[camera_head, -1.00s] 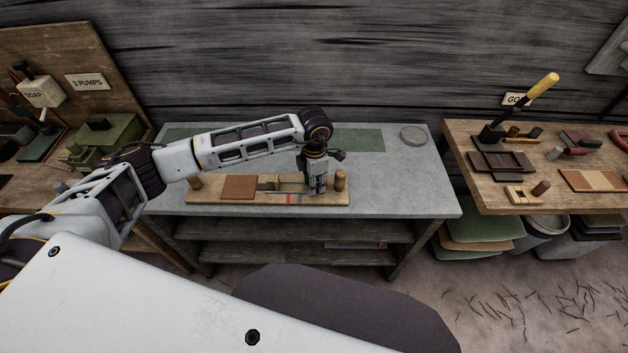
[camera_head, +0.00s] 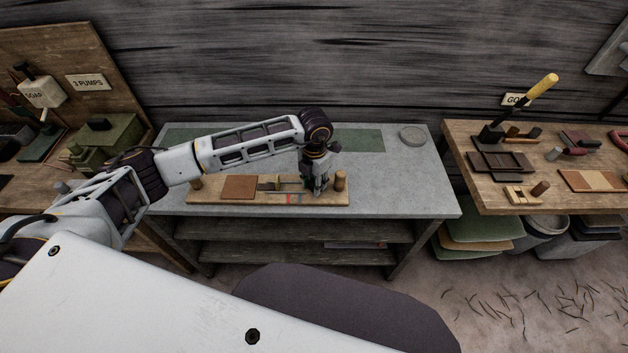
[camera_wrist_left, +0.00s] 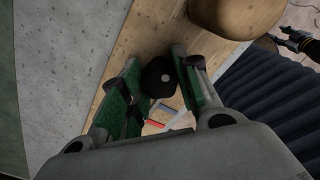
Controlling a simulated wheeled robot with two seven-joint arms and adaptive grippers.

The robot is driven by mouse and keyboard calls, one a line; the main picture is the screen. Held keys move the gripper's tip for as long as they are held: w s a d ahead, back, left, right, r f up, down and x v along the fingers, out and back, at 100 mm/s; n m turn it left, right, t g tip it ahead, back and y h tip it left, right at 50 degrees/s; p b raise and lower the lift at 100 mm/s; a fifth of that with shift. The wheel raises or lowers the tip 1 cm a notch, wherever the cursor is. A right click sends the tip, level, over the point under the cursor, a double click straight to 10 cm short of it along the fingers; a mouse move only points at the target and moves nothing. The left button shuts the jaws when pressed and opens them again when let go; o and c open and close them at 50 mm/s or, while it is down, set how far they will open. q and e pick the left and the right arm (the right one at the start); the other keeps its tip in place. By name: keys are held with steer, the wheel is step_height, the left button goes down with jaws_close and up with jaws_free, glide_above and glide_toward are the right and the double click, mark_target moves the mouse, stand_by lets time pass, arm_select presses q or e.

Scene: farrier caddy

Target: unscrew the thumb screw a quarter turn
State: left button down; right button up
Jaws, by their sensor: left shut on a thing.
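The thumb screw, a black round knob with a pale centre dot (camera_wrist_left: 158,77), sits between the green-padded fingers of my left gripper (camera_wrist_left: 156,88) in the left wrist view. The gripper is shut on it. In the head view my left gripper (camera_head: 318,190) points down at the right part of the wooden board (camera_head: 215,198) and hides the knob. Red and blue marks (camera_wrist_left: 170,122) show on the board beside the knob. A dark shape like my right gripper (camera_wrist_left: 296,40) shows small at the upper right of the wrist view; its jaw state is unclear.
A wooden post (camera_head: 340,180) stands close to the right of my left gripper. A brown pad (camera_head: 239,187) lies on the board's left part. The board lies on a grey table (camera_head: 410,180), clear on the right except for a round dish (camera_head: 412,135).

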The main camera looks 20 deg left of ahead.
arm_select(q)
steer(key=shift+f, duration=0.1)
steer(key=shift+n, duration=0.3)
arm_select(e)
steer(key=shift+s, duration=0.7)
arm_select(q)
steer(key=shift+s+n+p, duration=0.1)
steer(key=shift+n+p, duration=0.2)
steer(key=shift+n, duration=2.4)
steer(key=shift+f, duration=0.1)
steer(key=shift+s+n+p, duration=0.1)
steer(key=shift+n+p, duration=0.6)
steer(key=shift+n, duration=1.5)
steer(key=shift+f, duration=0.1)
arm_select(e)
steer(key=shift+w+r, duration=0.75)
steer(key=shift+r, duration=0.2)
